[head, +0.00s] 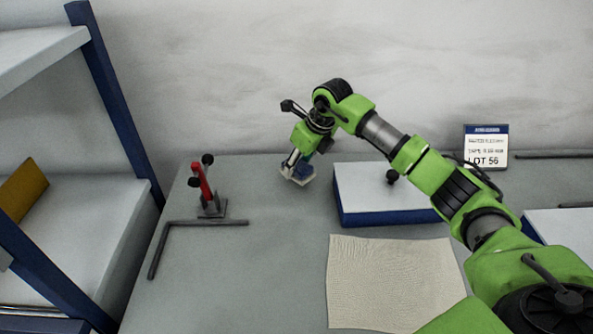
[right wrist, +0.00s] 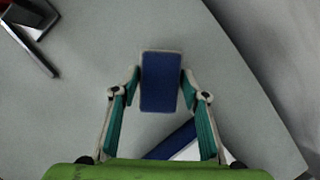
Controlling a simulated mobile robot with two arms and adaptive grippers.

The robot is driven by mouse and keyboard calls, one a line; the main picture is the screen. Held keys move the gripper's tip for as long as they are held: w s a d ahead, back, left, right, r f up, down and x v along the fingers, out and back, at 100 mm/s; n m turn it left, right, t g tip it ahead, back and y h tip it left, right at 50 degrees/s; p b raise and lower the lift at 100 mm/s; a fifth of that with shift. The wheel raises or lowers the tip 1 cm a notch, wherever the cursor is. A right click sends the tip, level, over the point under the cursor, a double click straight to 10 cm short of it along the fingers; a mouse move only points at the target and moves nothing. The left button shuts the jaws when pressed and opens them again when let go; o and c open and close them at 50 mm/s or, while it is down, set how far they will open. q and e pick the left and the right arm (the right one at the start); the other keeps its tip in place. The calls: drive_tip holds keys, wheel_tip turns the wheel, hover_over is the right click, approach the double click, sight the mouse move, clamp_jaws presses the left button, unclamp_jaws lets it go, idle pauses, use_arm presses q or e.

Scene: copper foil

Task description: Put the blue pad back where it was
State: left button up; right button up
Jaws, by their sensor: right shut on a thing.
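The blue pad (right wrist: 161,85) is a small upright rectangle with a pale edge in the right wrist view. My right gripper (right wrist: 161,78) is shut on it, one finger against each long side. In the head view, my right gripper (head: 298,167) is at the back of the table, left of a white-topped block, and mostly covers the pad. A pale part shows under the fingers there. I cannot tell whether the pad touches the table. My left gripper is not in view.
The white-topped block with blue sides (head: 360,184) stands close right of the gripper. A red clamp (head: 203,185) and a dark L-shaped bar (head: 190,224) are at left. A cream sheet (head: 385,285) lies in front. A LOT 56 sign (head: 486,147) stands behind.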

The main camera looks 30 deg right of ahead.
sight(296, 174)
drive_tip(key=shift+w+a+f, duration=0.1)
drive_tip(key=shift+w+f, duration=0.25)
drive_tip(key=shift+f, duration=0.15)
wheel_tip(296, 174, down, 2)
drive_tip(key=shift+f+p, duration=0.15)
drive_tip(key=shift+p, duration=0.65)
drive_tip(key=shift+f, duration=0.3)
drive_tip(key=shift+f, duration=0.1)
drive_tip(key=o, duration=1.1)
